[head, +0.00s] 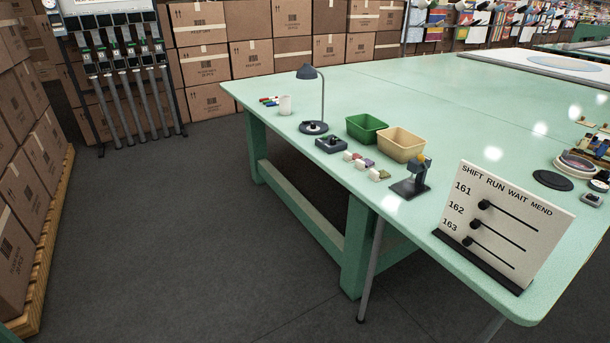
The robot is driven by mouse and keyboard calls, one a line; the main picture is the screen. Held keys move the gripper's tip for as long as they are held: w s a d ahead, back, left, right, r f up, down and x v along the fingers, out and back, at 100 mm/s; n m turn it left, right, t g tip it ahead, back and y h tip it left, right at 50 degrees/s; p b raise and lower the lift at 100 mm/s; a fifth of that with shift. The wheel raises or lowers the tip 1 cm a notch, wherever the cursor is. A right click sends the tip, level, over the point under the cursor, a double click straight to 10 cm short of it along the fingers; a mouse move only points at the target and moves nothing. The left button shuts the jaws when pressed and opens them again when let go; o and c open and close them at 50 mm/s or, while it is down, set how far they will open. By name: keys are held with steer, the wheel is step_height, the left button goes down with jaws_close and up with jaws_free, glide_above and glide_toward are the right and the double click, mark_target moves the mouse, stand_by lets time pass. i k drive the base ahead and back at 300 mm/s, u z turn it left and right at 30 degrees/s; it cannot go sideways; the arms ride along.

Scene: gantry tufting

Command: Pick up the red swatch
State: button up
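A row of several small swatch-like pieces lies on the green table (400,95), in front of the green bin (366,128) and the tan bin (401,143). They look whitish, dark red, purple and olive. A small dark reddish piece (357,156) sits near the left end of the row, close against its neighbours. It may be the red swatch, but it is too small to be certain. My gripper is not in view.
A desk lamp (308,73), a dark box (331,145) and a dark stand (411,186) surround the row. A labelled slider board (510,222) stands at the near corner. Stacked cartons (30,165) line the left. The grey floor between is clear.

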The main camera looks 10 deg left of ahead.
mark_target(348, 158)
steer(key=u, duration=0.3)
steer(key=k, duration=0.65)
steer(key=u, duration=0.85)
steer(key=i, duration=2.7)
steer(key=z, duration=0.4)
